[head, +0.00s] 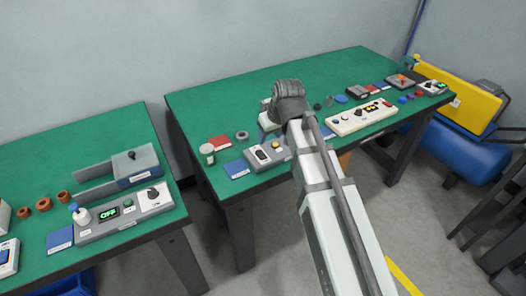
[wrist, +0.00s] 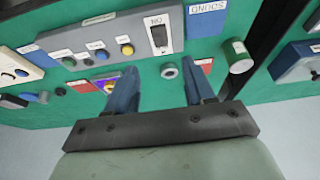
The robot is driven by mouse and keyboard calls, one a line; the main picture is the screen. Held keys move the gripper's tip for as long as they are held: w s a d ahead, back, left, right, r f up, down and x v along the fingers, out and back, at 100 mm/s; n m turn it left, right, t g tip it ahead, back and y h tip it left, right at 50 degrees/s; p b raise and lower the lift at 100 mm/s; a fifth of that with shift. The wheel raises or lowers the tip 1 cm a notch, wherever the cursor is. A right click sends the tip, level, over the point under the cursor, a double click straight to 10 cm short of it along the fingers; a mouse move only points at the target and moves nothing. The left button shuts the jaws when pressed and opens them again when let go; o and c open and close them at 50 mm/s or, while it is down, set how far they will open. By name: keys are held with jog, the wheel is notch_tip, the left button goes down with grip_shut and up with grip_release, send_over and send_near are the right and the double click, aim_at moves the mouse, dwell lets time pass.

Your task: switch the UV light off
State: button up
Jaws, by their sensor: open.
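No label reading UV can be made out, so I cannot tell which control belongs to the UV light. A grey switch box (head: 255,161) stands at the front left of the right-hand green table. In the head view my arm hides the fingers and part of the box.
A cream control panel (head: 359,117) stands farther right. The left table (head: 99,140) holds a grey box with a green OFF display (head: 108,213). A gap separates the tables.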

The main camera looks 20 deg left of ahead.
aim_at(261, 154)
jog(key=x, duration=1.2)
